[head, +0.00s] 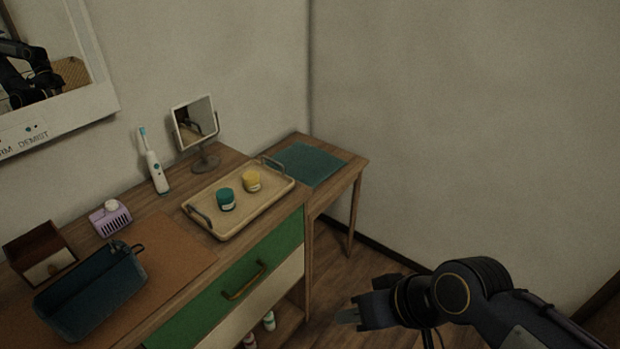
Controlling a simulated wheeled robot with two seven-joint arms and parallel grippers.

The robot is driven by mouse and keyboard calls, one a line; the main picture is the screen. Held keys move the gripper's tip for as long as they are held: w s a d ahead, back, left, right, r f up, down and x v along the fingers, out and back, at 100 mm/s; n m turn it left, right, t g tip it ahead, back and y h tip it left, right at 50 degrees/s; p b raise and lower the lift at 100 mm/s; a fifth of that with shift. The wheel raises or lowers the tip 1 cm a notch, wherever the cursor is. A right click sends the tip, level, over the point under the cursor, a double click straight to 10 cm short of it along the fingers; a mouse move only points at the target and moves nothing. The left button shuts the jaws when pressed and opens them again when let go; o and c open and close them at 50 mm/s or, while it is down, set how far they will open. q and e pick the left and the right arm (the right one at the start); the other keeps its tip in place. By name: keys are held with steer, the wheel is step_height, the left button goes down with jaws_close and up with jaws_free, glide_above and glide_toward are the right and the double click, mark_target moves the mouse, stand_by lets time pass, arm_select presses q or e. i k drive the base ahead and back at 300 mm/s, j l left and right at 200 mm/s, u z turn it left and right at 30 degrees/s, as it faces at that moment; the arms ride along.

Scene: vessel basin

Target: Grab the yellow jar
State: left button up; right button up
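The yellow jar (251,180) is small and stands upright on a tan tray (240,219) with dark handles. A teal jar (226,199) stands beside it, a little to the left and nearer. My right gripper (352,313) is at the lower right, over the floor, well apart from the tray and jars. Its fingers point left, and the gap between them is too small and dark to make out. My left gripper does not show, apart from a dark arm reflected in the wall mirror.
The tray sits on a wooden cabinet (160,207) with a green drawer (235,295). A side table (347,170) bears a teal mat (306,164).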

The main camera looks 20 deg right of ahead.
mark_target(251, 178)
steer(key=z, duration=0.4)
steer(key=i+l+u, duration=0.1)
steer(key=u, duration=0.35)
steer(key=l+u, duration=0.15)
steer(key=u, duration=0.35)
steer(key=i+l+u, duration=0.1)
steer(key=u, duration=0.35)
steer(key=l+u, duration=0.2)
steer(key=u, duration=0.25)
steer(key=l+u, duration=0.2)
steer(key=u, duration=0.25)
steer(key=k+l+u, duration=0.15)
steer(key=l, duration=0.25)
steer(key=l+u, duration=0.2)
steer(key=l, duration=0.2)
steer(key=k+l+u, duration=0.15)
steer(key=l, duration=0.2)
steer(key=k+l+u, duration=0.2)
steer(key=k+l, duration=0.2)
steer(key=l, duration=0.2)
steer(key=k+l, duration=0.15)
steer(key=l, duration=0.25)
